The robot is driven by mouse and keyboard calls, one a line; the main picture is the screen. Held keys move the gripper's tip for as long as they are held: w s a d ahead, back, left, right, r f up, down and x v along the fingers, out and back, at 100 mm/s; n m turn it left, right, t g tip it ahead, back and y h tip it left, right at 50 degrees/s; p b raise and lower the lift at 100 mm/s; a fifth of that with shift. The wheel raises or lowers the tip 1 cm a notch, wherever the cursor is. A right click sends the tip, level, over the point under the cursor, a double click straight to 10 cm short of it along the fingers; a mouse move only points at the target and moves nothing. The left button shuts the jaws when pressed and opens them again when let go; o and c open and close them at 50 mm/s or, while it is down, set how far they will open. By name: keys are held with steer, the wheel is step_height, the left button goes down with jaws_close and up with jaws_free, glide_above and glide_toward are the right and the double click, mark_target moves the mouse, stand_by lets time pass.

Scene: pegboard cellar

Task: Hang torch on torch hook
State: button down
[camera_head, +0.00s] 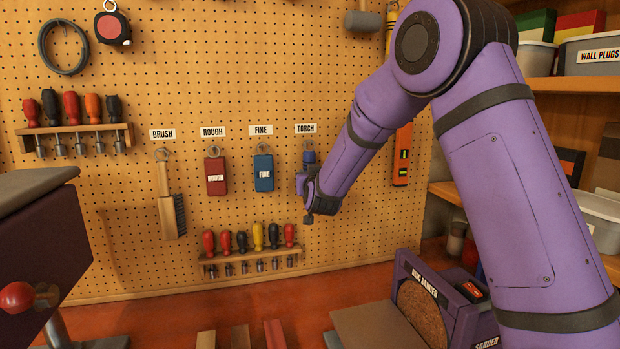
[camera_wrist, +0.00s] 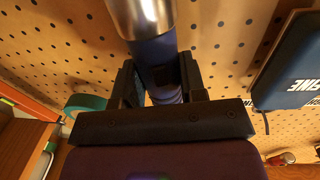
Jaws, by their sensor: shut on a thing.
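The torch is blue with a silver end and is gripped between the dark fingers of my gripper (camera_wrist: 160,85) in the wrist view, where the torch (camera_wrist: 155,50) runs up out of the picture. In the head view my gripper (camera_head: 306,182) is at the pegboard under the TORCH label (camera_head: 306,128), and a small blue part of the torch (camera_head: 309,158) shows just below the torch hook (camera_head: 309,145). My wrist hides the rest. I cannot tell whether the torch is on the hook or only close to it.
The blue FINE block (camera_head: 263,173) hangs close by on the left, with the red ROUGH block (camera_head: 216,176) and the brush (camera_head: 171,205) beyond it. A rack of screwdrivers (camera_head: 250,257) is below. An orange level (camera_head: 402,155) hangs to the right. The disc sander (camera_head: 440,300) stands on the bench.

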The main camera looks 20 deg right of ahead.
steer(key=c, duration=0.6)
jaws_free()
steer(key=s+d+r+n+g+y, duration=0.1)
steer(key=s+r+g+y, duration=0.15)
steer(key=s, duration=1.05)
steer(key=s+d+r+g+y, duration=0.1)
steer(key=s+r+g, duration=0.25)
steer(key=s, duration=0.95)
steer(key=s+d+f+g+h, duration=0.1)
steer(key=s+d+g, duration=0.1)
steer(key=s, duration=1)
steer(key=s+d+g, duration=0.3)
steer(key=s+g, duration=0.1)
steer(key=s, duration=0.9)
steer(key=shift+s+f+g+h, duration=0.25)
steer(key=shift+f+g+h, duration=0.1)
steer(key=shift+g, duration=0.05)
steer(key=shift+d, duration=0.1)
